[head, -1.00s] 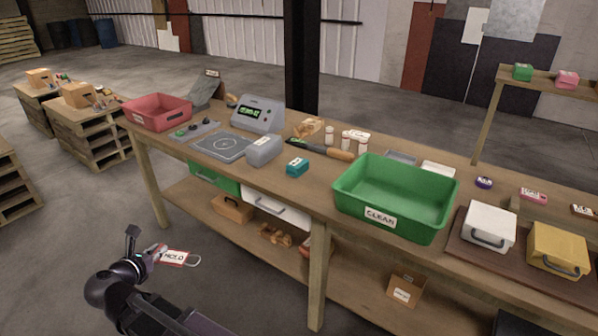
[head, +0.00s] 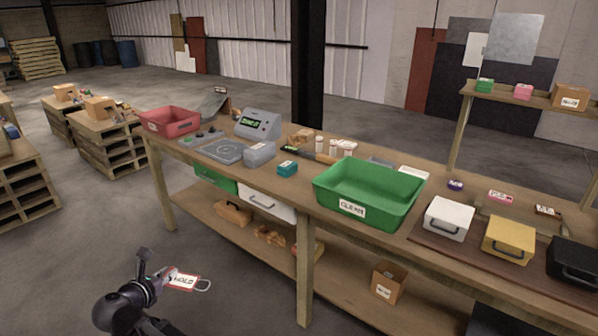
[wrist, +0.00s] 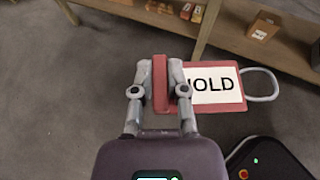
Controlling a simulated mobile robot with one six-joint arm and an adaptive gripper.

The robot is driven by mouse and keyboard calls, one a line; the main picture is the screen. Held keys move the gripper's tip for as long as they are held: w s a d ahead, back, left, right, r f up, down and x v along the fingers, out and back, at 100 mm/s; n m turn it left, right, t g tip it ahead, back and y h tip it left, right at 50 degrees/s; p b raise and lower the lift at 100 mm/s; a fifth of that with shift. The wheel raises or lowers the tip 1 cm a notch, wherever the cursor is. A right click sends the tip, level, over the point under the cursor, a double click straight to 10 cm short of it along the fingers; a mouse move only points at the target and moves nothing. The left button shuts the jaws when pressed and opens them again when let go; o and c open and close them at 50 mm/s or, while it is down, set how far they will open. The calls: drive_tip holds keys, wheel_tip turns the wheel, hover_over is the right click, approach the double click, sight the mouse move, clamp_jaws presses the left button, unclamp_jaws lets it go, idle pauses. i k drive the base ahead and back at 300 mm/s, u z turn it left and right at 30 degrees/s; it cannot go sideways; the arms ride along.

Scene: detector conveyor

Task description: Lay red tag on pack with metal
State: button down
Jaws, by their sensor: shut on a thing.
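A red tag (head: 183,280) with a white label reading HOLD and a pale loop is held in my gripper (head: 163,277), in front of the workbench and below its top. In the wrist view the tag (wrist: 232,104) sticks out to the right of my gripper (wrist: 160,88), whose fingers are shut on its red end. On the bench are a grey pack (head: 259,153) beside the flat detector plate (head: 224,151) and a teal pack (head: 287,168). White (head: 449,218), yellow (head: 509,240) and black (head: 574,262) cases stand at the right. I cannot tell which holds metal.
A green CLEAN bin (head: 368,196) stands mid-bench and a red bin (head: 171,122) at its left end. A display box (head: 258,124) reads green text too small to tell. The lower shelf (head: 262,252) holds boxes. Floor before the bench is clear.

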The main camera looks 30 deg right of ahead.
sight(288, 164)
drive_tip(key=u, duration=0.15)
drive_tip(key=k, duration=0.4)
drive_tip(key=z, duration=0.95)
drive_tip(key=i, duration=1.5)
drive_tip(key=z, duration=0.05)
